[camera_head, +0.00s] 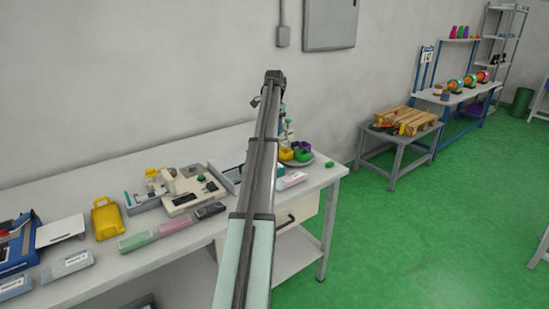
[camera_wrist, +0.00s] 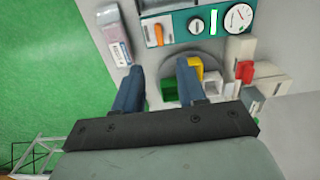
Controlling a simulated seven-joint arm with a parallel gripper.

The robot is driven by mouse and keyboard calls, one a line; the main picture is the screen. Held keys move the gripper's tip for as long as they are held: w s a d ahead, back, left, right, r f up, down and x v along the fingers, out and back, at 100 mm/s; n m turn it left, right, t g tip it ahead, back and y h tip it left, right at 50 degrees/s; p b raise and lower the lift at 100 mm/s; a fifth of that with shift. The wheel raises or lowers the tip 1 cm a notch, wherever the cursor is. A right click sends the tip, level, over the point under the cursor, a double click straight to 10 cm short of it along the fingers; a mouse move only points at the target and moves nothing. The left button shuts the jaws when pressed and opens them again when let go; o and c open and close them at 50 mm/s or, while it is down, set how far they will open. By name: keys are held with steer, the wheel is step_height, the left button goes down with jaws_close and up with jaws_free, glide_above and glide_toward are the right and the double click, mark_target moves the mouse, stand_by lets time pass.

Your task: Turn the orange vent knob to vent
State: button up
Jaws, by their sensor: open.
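The orange vent knob (camera_wrist: 159,35) shows in the wrist view on a light plate at the left of a teal panel (camera_wrist: 178,30). Its handle stands roughly upright in the picture, slightly tilted. My gripper (camera_wrist: 160,68) is open, with its two blue-grey fingers apart and nothing between them. The knob lies beyond the fingertips, roughly in line with the gap and apart from them. In the head view my arm stretches over the bench, and I cannot make out the knob there.
A round dial gauge (camera_wrist: 238,17) and a small dark knob (camera_wrist: 196,25) sit on the same panel. Green and yellow cups (camera_head: 301,152) stand on a round grey tray near the bench's right end. A clear pack (camera_wrist: 115,40) lies left of the panel. The workbench (camera_head: 75,195) holds several other items.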

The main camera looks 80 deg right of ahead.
step_height(320, 180, down, 14)
steer(key=shift+s+r, duration=0.1)
stand_by(0.5)
jaws_close()
stand_by(0.4)
